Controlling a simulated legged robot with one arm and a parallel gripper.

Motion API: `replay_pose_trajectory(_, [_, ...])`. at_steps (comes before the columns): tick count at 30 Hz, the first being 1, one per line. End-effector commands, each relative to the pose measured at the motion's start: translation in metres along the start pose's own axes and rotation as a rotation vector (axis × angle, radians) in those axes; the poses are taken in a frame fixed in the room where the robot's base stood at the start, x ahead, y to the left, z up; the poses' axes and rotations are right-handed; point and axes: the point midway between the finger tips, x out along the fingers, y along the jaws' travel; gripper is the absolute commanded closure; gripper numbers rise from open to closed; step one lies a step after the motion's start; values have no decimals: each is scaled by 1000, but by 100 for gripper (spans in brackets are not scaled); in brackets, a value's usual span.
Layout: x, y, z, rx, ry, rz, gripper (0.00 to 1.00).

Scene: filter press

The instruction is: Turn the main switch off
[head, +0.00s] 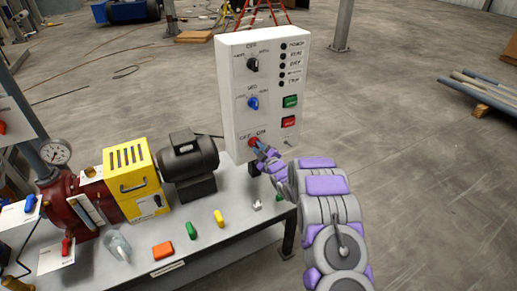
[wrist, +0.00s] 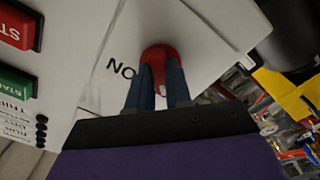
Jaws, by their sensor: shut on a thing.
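The main switch is a red rotary knob (head: 252,142) low on the front of the white control panel (head: 240,112), between the labels OFF and ON. In the wrist view the red knob (wrist: 160,54) sits between the fingers, and the panel appears upside down with the ON label left of the knob. My gripper (head: 258,147) reaches the panel from the lower right. In the wrist view the two dark blue fingers of my gripper (wrist: 160,80) are shut on the knob's sides. The fingers partly hide the knob, and I cannot tell which label it points to.
Above the knob are a green START button (head: 290,102), a red STOP button (head: 288,121), a blue selector (head: 253,103) and a black selector (head: 252,64). A grey bench (head: 205,252) with a yellow box (head: 131,177) and black motor (head: 190,157) stands left.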

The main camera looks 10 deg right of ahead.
Motion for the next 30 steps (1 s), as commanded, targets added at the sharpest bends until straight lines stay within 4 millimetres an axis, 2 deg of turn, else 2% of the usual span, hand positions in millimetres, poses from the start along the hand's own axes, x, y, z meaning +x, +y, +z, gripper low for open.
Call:
replay_pose_trajectory(1, [0,-3,1,0,-2,-5,78])
replay_pose_trajectory(8, [0,-2,0,0,-1,-3,56])
replay_pose_trajectory(19, [-6,0,0,1,0,-1,55])
replay_pose_trajectory(23, [-19,0,0,1,-1,-2,55])
replay_pose_trajectory(30, [-59,0,1,3,-6,-2,55])
